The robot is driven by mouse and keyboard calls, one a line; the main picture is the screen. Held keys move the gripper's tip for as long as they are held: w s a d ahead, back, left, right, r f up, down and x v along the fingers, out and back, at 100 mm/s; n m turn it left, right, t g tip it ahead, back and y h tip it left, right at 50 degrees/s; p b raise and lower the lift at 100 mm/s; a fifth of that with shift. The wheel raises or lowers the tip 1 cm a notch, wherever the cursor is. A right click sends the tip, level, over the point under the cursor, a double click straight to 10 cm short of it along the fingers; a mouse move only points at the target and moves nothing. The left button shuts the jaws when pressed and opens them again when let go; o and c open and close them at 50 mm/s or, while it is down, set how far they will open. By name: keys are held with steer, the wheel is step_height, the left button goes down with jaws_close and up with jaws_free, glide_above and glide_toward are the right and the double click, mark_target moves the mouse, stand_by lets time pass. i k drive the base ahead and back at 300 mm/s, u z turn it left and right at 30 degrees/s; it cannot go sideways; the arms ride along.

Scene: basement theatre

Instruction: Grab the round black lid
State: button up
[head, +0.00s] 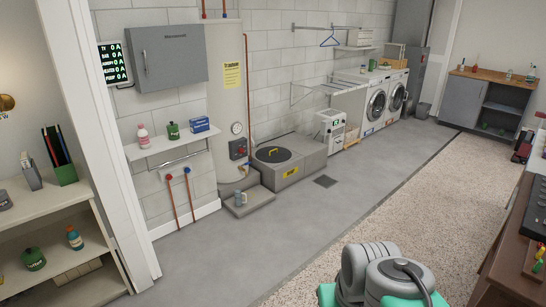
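The round black lid (281,157) lies flat on top of a low grey block (299,172) on the floor, beside the tall water heater. A small yellow handle stands up on the lid. The block has a yellow label on its front face. Part of my own arm, grey and teal, shows at the bottom of the head view, well apart from the lid. My gripper's fingers are not in view.
A wall shelf (171,145) holds small containers. A brown table stands at right.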

mark_target(273, 155)
steer(key=z, duration=0.35)
steer(key=i, duration=6.55)
steer(key=u, duration=3.3)
